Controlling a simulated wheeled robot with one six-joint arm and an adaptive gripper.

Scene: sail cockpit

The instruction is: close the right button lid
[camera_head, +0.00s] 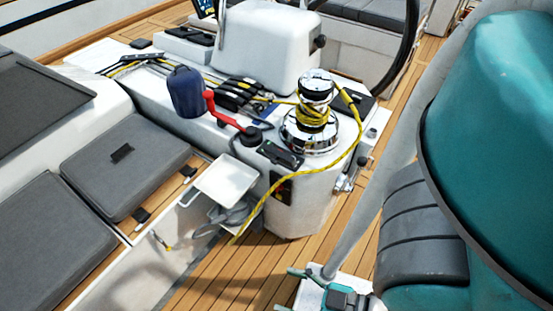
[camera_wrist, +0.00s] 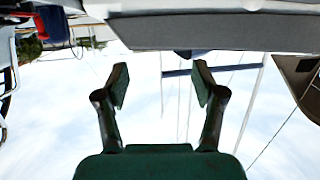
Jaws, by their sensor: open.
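In the head view, a dark round fitting (camera_head: 250,136) sits on the white console beside the chrome winch. A dark oblong piece with a small green mark (camera_head: 281,154) lies just right of it, at the console's front edge. I cannot tell which of these is the right button lid, or whether a lid stands open. My gripper (camera_wrist: 162,82) is open and empty in the wrist view, with only sky between its fingers. In the head view my teal arm fills the right side, and the gripper is low, well apart from the console top.
A chrome winch (camera_head: 313,85) carries yellow rope that hangs down the console front. A red handle (camera_head: 225,112) and a navy cylinder (camera_head: 186,92) stand left of it. A white tray (camera_head: 225,180) juts out below. Wooden deck (camera_head: 220,275) lies open in front.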

